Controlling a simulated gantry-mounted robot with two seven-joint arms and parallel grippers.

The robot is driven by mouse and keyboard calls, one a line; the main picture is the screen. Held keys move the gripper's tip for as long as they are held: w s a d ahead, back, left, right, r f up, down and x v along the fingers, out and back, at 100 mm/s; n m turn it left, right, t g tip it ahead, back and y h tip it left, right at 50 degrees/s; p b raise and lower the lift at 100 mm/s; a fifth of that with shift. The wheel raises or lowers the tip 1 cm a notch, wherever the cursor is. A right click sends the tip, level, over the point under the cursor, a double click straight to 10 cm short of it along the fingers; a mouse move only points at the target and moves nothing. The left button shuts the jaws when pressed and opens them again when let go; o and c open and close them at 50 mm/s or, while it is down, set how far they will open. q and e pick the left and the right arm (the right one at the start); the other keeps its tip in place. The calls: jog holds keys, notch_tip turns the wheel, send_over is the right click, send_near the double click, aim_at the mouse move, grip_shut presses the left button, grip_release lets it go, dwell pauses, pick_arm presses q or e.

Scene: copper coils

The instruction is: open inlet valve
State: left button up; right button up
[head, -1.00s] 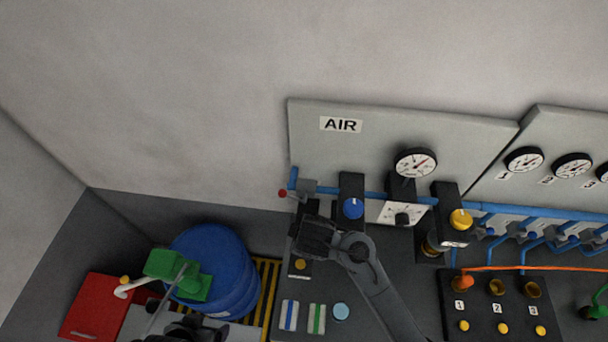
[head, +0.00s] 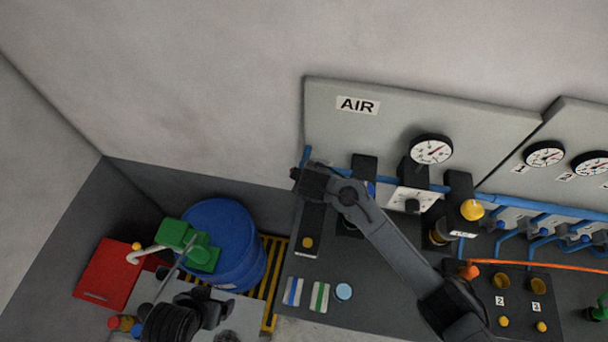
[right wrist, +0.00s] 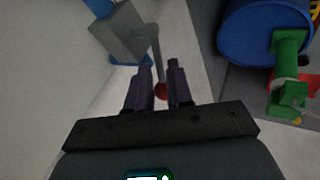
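The inlet valve shows in the right wrist view as a grey body (right wrist: 120,33) with a thin grey lever (right wrist: 156,55) ending in a red ball knob (right wrist: 161,91). My right gripper (right wrist: 159,82) is open, with the knob appearing between its two dark fingers; whether they touch it is unclear. In the head view my right gripper (head: 299,174) is at the left end of the blue air pipe (head: 306,157), below the AIR panel (head: 390,120), and hides the valve. My left gripper (head: 212,312) is low at the left; its finger opening is unclear.
A blue drum (head: 225,245) with a green pump (head: 190,246) stands left of the bench (head: 330,262), near a red box (head: 108,272). A blue-knobbed regulator, a gauge (head: 431,149) and a yellow knob (head: 472,210) lie to the right along the pipe.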

jog(key=shift+x, duration=0.75)
grip_shut()
dwell(1.0)
